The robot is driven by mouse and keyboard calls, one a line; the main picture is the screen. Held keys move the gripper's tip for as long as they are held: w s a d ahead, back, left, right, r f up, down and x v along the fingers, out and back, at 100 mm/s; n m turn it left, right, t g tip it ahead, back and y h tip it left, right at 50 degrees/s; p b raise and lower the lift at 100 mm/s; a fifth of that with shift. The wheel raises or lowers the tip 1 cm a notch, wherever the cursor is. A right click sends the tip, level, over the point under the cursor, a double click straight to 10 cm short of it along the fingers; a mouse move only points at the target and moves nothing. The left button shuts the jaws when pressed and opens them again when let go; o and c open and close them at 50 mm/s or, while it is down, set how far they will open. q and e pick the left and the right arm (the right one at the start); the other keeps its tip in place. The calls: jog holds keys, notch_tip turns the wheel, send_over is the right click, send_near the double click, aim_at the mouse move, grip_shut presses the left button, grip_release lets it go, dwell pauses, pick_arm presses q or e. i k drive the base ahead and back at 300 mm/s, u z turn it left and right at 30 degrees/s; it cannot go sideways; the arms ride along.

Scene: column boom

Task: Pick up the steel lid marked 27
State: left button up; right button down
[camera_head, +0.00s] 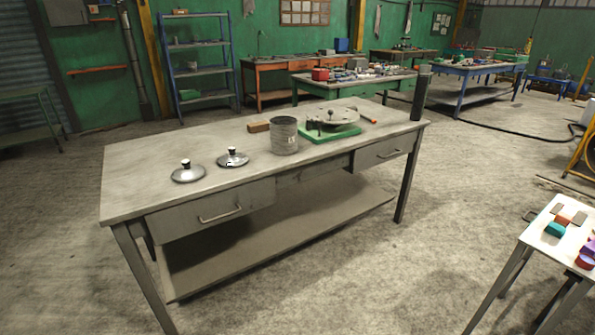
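Two round steel lids with dark knobs lie on the grey workbench (150,160), towards its left end. The left lid (179,176) is nearer the front edge. The right lid (241,160) lies a little farther back and has a small pale mark on its front. The two lids are apart. I cannot read a number on either lid at this size. Neither of my grippers shows in this view.
A grey cylindrical can (284,140) stands right of the lids, with a brown block (258,127) behind it. A green base (327,136) carries a round plate. A small table (545,240) with coloured blocks stands at the lower right. Floor before the workbench is clear.

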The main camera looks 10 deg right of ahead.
aim_at(232, 159)
jog(key=k, duration=0.3)
jog(key=z, duration=1.25)
jog(key=i, duration=0.8)
jog(key=z, duration=0.5)
jog(key=i, duration=0.8)
jog(key=u, duration=0.2)
